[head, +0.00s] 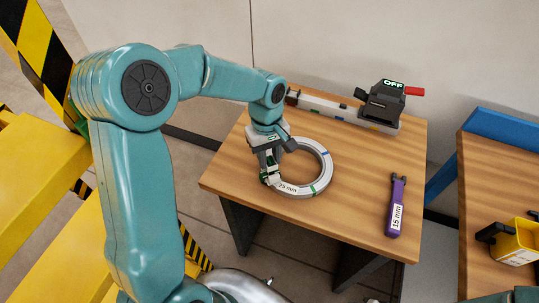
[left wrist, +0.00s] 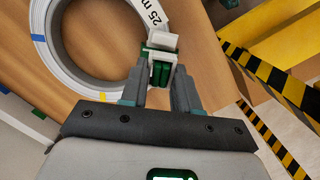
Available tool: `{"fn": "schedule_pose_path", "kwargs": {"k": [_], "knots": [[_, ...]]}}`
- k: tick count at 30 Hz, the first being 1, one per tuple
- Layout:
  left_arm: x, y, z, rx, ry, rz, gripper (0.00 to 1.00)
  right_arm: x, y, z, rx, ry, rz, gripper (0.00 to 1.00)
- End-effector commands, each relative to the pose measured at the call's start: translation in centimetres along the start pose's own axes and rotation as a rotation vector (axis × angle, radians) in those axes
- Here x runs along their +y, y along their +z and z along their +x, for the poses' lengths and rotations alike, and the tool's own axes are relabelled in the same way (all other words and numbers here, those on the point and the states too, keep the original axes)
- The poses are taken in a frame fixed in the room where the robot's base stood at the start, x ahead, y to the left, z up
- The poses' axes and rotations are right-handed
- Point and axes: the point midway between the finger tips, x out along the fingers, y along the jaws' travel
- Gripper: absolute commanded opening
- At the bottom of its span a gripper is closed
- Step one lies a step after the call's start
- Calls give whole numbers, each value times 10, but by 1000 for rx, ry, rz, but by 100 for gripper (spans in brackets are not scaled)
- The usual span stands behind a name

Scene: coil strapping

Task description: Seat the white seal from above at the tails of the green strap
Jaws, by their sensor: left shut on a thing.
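A grey ring-shaped coil (head: 326,177) with a "25 mm" label lies flat on the wooden table. A green strap (head: 314,189) crosses its near right part. My left gripper (head: 269,178) points down at the coil's near left edge. In the left wrist view, its fingers (left wrist: 160,85) are shut on the white seal (left wrist: 160,40), beside the labelled part of the coil (left wrist: 90,84). Green pieces (left wrist: 161,70) show just below the white block between the fingers. I cannot tell whether these are strap tails, or whether the seal touches them. My right gripper is not in view.
A purple "15 mm" tool (head: 396,208) lies at the table's right. A grey machine with an "OFF" display (head: 384,103) stands at the back. A second table (head: 485,200) with a yellow device (head: 514,243) is at right. Yellow striped structures (head: 30,165) stand at left.

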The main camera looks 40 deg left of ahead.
Motion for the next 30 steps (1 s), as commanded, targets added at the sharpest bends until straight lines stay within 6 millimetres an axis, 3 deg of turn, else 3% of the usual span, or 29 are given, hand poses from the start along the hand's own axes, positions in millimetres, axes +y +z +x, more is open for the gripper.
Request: {"fn": "schedule_pose_path", "kwargs": {"k": [7, 8, 9, 10, 22, 26, 30], "knots": [[0, 0, 0, 0, 0, 0, 0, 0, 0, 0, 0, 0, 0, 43], [0, 0, 0, 0, 0, 0, 40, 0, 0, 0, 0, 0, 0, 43], [0, 0, 0, 0, 0, 0, 53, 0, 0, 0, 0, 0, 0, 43], [0, 0, 0, 0, 0, 0, 60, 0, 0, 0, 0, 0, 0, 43], [0, 0, -9, 2, 1, 0, 60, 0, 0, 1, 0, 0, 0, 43], [1, 0, -35, 4, 6, 0, 60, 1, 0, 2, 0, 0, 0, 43], [1, -1, -73, 5, 6, 0, 60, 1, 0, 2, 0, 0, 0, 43]]}}
